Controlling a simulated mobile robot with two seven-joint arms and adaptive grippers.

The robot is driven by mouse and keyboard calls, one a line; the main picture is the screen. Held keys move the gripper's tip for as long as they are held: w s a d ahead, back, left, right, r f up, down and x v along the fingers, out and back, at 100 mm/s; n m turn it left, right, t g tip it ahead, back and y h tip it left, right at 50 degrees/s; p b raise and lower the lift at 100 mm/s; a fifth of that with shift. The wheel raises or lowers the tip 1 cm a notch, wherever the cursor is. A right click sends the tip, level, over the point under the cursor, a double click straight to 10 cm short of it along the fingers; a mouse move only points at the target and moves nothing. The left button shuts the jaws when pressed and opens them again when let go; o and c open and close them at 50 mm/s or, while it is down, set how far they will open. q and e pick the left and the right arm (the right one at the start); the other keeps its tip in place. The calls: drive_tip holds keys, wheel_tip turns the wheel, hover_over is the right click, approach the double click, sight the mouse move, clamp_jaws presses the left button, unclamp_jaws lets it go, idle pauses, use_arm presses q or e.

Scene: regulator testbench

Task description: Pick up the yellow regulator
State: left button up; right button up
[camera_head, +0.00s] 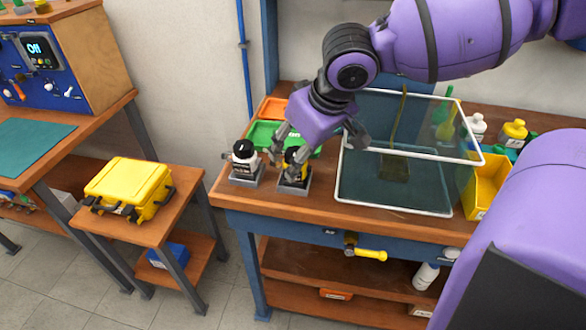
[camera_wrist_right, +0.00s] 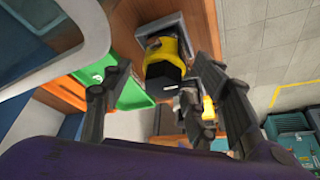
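The yellow regulator (camera_head: 295,166) stands upright on a small grey base at the bench's front left, partly covered by my right gripper in the head view. In the right wrist view, the yellow regulator (camera_wrist_right: 172,50) shows its yellow body and black top between and beyond my spread fingers. My right gripper (camera_wrist_right: 175,95) is open and empty; it also shows above and behind the regulator in the head view (camera_head: 315,145). I cannot tell whether a finger touches it. My left gripper is not in view.
A white-and-black regulator (camera_head: 244,163) stands close on the left. A clear, white-rimmed container (camera_head: 395,207) is close on the right. Green (camera_head: 262,134) and orange (camera_head: 272,108) trays lie behind. A yellow case (camera_head: 130,185) rests on a side table. A yellow-handled valve (camera_head: 370,254) juts from the bench front.

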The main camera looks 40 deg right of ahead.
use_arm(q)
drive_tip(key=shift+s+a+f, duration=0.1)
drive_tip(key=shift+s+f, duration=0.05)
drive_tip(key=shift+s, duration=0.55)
use_arm(e)
clamp_jaws()
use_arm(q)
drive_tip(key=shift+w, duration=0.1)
use_arm(e)
drive_tip(key=shift+r, duration=0.1)
